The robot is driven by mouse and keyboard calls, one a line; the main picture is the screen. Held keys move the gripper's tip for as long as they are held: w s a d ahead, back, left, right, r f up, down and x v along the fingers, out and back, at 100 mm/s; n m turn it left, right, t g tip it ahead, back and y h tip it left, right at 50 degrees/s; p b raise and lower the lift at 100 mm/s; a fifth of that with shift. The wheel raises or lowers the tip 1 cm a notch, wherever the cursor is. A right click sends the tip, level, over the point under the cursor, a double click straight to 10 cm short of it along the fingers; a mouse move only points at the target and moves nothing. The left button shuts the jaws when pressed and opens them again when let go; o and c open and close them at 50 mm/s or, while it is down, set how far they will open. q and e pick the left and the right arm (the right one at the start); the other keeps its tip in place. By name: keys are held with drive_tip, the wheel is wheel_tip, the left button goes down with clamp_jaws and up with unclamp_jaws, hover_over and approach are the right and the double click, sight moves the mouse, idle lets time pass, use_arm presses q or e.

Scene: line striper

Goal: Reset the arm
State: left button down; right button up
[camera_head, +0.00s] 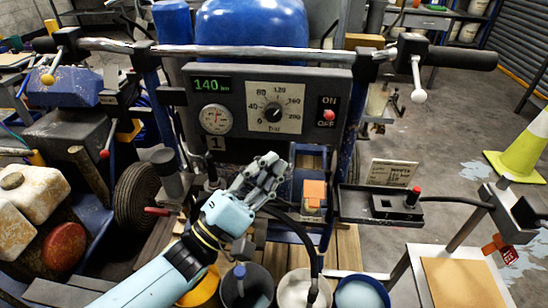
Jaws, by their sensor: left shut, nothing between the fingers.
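My left arm (165,270) comes in from the bottom left, pale blue with dark joints. My left gripper (266,170) is in front of the line striper, just below its control panel (262,145). Its fingers are shut with nothing between them, and they appear apart from the panel. The panel has a green display reading 140, a round gauge (215,119), a pressure dial (273,112) and a red ON/OFF switch (328,115). My right gripper does not show.
A handlebar (240,51) crosses above the panel. An orange block (314,193) and a black tray with a red-topped lever (412,197) are right of the gripper. Several buckets stand below, including a white one (297,290). A yellow-green cone (527,150) stands at right on open floor.

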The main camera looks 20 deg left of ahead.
use_arm(q)
drive_tip(key=a+f+m+g+y, duration=0.4)
drive_tip(key=a+m+g+y, duration=0.35)
drive_tip(key=a+y, duration=0.25)
drive_tip(key=s+r+m+g, duration=0.2)
drive_tip(key=s+m+g, duration=0.9)
drive_tip(key=s, duration=0.9)
wheel_tip(320, 180, down, 33)
drive_tip(key=s+a+g+b, duration=0.1)
drive_tip(key=s+a+b, duration=0.1)
drive_tip(key=b, duration=0.4)
drive_tip(key=s+a+f+g+b, duration=0.1)
drive_tip(key=s+f+b, duration=0.4)
drive_tip(key=s+f, duration=1.3)
wheel_tip(320, 180, down, 3)
drive_tip(key=shift+s+f, duration=0.1)
drive_tip(key=shift+s, duration=0.25)
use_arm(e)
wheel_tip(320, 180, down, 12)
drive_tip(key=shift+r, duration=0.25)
